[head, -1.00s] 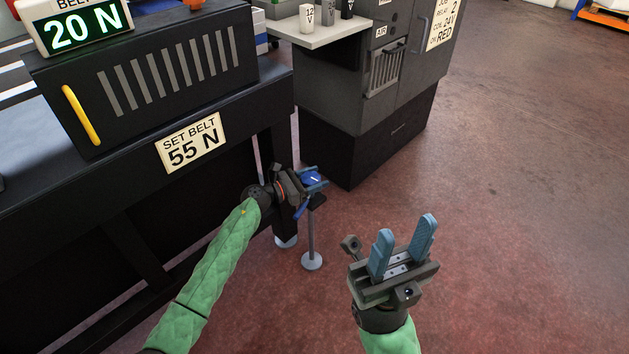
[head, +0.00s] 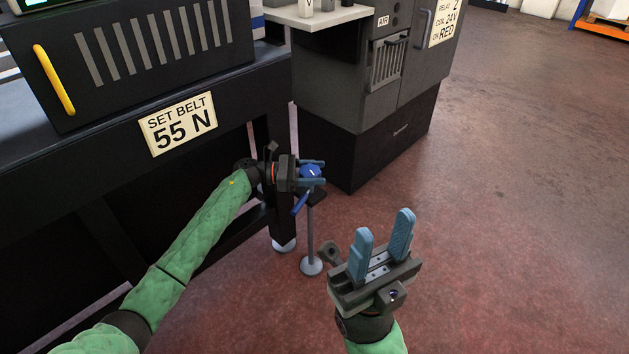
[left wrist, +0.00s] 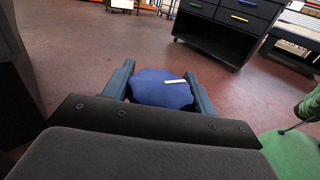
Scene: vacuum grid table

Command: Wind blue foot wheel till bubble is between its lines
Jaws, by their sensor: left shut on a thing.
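The blue foot wheel (head: 310,171) sits low beside the dark table, above a thin grey post with a round foot. A white mark shows on its top in the left wrist view (left wrist: 162,87). My left gripper (head: 315,172) is shut on the wheel, one finger on each side of it. My right gripper (head: 385,245) is open and empty in front of the wheel, to its right. I cannot see a bubble or its lines in either view.
The dark table carries a sign (head: 180,123) reading SET BELT 55 N and a box with a yellow handle (head: 54,78). A dark cabinet (head: 370,90) stands behind the wheel. The red floor (head: 520,210) at the right is clear.

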